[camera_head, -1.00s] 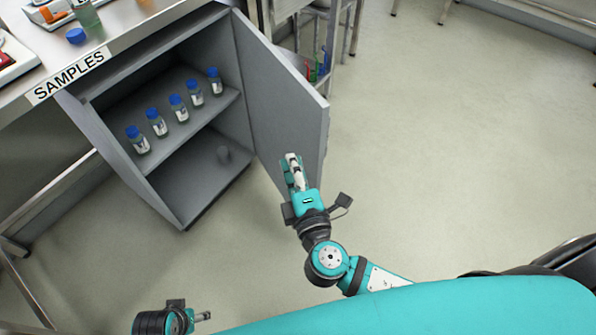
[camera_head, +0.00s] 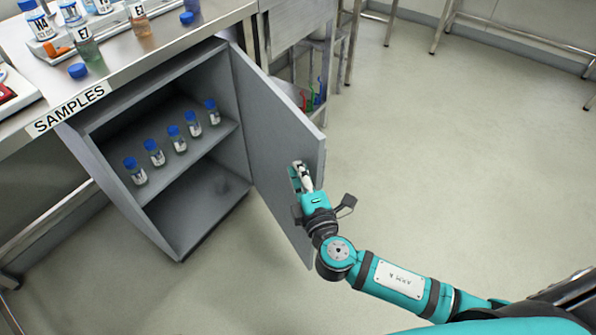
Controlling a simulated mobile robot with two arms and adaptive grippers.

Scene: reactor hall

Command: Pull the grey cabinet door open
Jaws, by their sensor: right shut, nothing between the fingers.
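The grey cabinet (camera_head: 163,228) stands under the bench with its front open. Its grey door (camera_head: 268,130) is hinged on the right side and stands swung well out, showing its inner face. My right gripper (camera_head: 298,170) is shut and empty, at the inner face of the door near its free edge. I cannot tell whether the fingers touch the door. My left gripper is out of view.
Several blue-capped bottles (camera_head: 176,138) stand on the cabinet's shelf. The bench top (camera_head: 120,55) above holds labelled bottles, with a SAMPLES sign (camera_head: 69,109) on its edge. A metal rack (camera_head: 330,60) stands behind the door. The floor (camera_head: 430,150) to the right is clear.

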